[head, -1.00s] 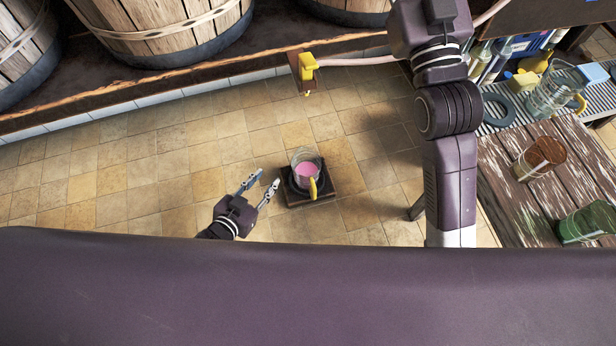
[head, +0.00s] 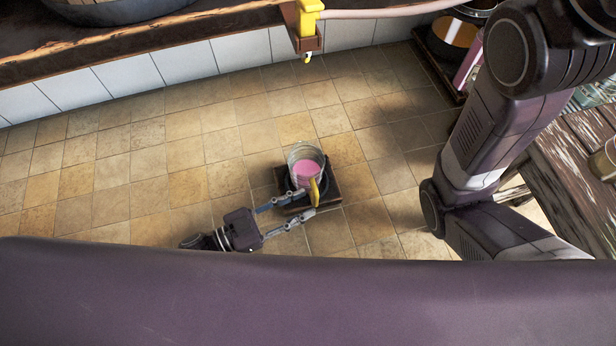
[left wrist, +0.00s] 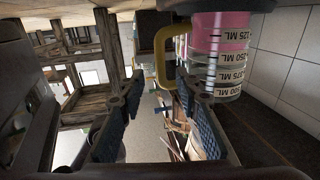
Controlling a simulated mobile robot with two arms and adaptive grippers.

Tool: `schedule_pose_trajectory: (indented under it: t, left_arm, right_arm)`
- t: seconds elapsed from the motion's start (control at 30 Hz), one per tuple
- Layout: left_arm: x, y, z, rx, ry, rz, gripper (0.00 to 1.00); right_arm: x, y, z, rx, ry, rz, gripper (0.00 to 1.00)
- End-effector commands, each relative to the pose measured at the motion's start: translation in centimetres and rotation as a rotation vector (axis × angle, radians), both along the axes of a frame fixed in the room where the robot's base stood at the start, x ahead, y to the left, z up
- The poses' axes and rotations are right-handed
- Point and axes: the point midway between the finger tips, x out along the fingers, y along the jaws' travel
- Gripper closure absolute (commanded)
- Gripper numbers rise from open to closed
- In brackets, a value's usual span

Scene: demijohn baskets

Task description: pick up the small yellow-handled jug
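The small jug (head: 305,170) is clear, holds something pink and has a yellow handle (head: 315,191). It stands upright on a low dark stand (head: 347,180) on the floor. My left gripper (head: 307,203) is open, its two fingers reaching from the left to the handle side of the jug. In the left wrist view the jug (left wrist: 220,58) shows black volume marks, and its handle (left wrist: 161,60) shows near the tips of the spread fingers (left wrist: 155,85). Whether the fingers touch the jug I cannot tell. My right gripper is out of view.
A yellow tap (head: 308,18) with a pink hose hangs from the wooden ledge (head: 150,47) at the back. A worn wooden table (head: 575,165) stands at the right, behind my right arm. The tiled floor left of the stand is clear.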

Motion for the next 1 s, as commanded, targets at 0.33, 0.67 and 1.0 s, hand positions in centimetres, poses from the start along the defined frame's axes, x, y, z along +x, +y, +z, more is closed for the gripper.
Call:
schedule_pose_trajectory:
  t: [0.33, 0.67, 1.0]
  left_arm:
    - [2.1, -3.6, -1.0, -0.001, -0.004, 0.001, 0.69]
    - [2.4, -4.2, -0.7, 0.000, -0.001, 0.002, 0.69]
    - [2.4, -4.2, -0.8, 0.000, -0.001, 0.002, 1.00]
  right_arm:
    - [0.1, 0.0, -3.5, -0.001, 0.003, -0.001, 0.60]
    - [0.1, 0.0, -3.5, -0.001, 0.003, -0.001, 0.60]
    - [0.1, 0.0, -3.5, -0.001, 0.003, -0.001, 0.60]
